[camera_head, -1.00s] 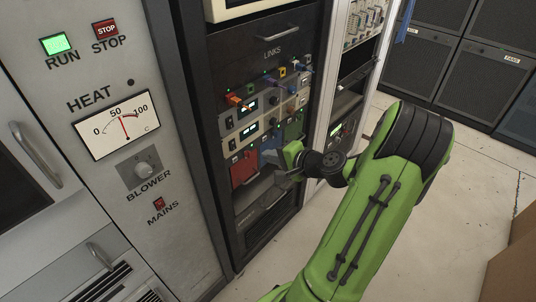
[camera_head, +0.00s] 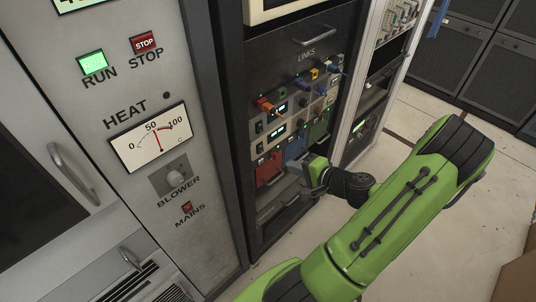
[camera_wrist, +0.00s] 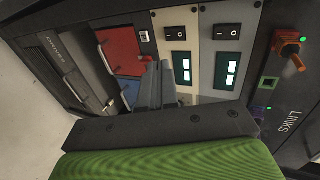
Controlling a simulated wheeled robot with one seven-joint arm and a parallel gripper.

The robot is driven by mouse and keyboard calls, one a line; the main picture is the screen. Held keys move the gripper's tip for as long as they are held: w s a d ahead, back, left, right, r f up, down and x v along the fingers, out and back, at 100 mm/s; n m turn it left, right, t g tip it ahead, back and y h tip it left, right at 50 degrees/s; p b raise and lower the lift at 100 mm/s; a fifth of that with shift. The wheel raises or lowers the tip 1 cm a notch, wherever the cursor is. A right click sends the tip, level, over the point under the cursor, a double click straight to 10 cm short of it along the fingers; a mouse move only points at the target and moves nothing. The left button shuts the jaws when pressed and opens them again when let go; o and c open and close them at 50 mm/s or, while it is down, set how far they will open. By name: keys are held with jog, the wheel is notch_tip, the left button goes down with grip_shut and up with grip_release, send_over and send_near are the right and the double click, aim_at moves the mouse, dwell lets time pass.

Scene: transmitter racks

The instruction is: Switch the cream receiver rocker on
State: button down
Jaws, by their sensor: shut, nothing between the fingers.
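The cream receiver (camera_wrist: 176,18) is a pale panel with a black rocker (camera_wrist: 181,37) and a lit display (camera_wrist: 187,70) in the wrist view. In the head view it appears as the lower of two pale panels, with its lit display (camera_head: 277,132). The rocker's position is too small to tell. My gripper (camera_wrist: 155,85) is shut and empty, its fingers pointing at the rack beside the cream panel, over the edge of the red and blue panels. In the head view my gripper (camera_head: 306,172) is low in front of the rack, below and right of the rocker.
A grey receiver (camera_wrist: 214,14) with its own rocker (camera_wrist: 228,31) and display adjoins the cream one. A red panel (camera_wrist: 118,45) and blue panel (camera_wrist: 125,65) with handles lie on the other side. Open floor lies right of the rack.

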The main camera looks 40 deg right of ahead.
aim_at(261, 152)
jog(key=x, duration=0.7)
jog(key=r+x, duration=0.1)
jog(key=x, duration=0.3)
jog(key=shift+w+b, duration=0.4)
jog(key=shift+w+f, duration=0.1)
jog(key=shift+w, duration=0.05)
jog(key=shift+w+r+p, duration=0.1)
jog(key=shift+r+p, duration=0.35)
jog(key=shift+r, duration=0.45)
